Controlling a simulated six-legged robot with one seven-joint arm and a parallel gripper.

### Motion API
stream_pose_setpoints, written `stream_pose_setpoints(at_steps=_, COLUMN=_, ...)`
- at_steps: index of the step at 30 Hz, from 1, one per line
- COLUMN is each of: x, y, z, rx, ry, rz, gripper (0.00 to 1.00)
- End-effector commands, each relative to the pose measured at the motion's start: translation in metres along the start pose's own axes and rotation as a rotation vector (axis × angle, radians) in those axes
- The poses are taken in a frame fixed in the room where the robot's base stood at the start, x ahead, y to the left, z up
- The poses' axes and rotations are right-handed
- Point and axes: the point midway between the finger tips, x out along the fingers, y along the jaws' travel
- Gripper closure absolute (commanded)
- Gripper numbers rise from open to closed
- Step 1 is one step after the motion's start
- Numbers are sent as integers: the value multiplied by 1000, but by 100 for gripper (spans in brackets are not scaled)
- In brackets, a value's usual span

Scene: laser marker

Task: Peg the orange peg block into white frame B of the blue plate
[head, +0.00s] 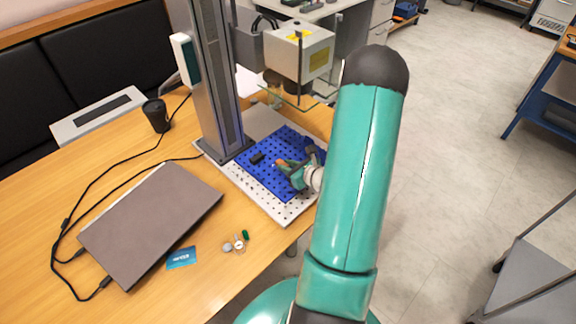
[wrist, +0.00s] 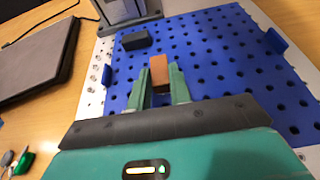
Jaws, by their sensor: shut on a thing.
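My gripper (wrist: 160,84) is shut on the orange peg block (wrist: 159,68), which sits between the two green fingertips in the wrist view. In the head view my gripper (head: 287,167) is over the blue plate (head: 262,183), and a little of the orange block (head: 279,162) shows. The blue plate (wrist: 212,60) is full of round holes. I cannot tell whether the block touches the plate. I cannot make out white frame B in either view; my gripper and arm hide part of the plate.
A black block (wrist: 137,40) stands on the plate, ahead and left of my gripper. Blue tabs (wrist: 276,41) stand at the plate's sides. The laser column (head: 212,80) rises behind the plate. A laptop (head: 152,222) and small items (head: 238,242) lie left on the table.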

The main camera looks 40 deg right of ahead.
Motion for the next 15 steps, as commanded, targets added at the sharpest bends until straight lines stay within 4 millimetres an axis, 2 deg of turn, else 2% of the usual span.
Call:
stream_pose_setpoints(at_steps=12, x=2, y=0, z=-6, rx=1, ry=0, rz=0, gripper=100)
stream_pose_setpoints(at_steps=13, x=2, y=0, z=-5, rx=0, ry=0, rz=0, gripper=74)
stream_pose_setpoints(at_steps=15, x=2, y=0, z=-5, rx=0, ry=0, rz=0, gripper=60)
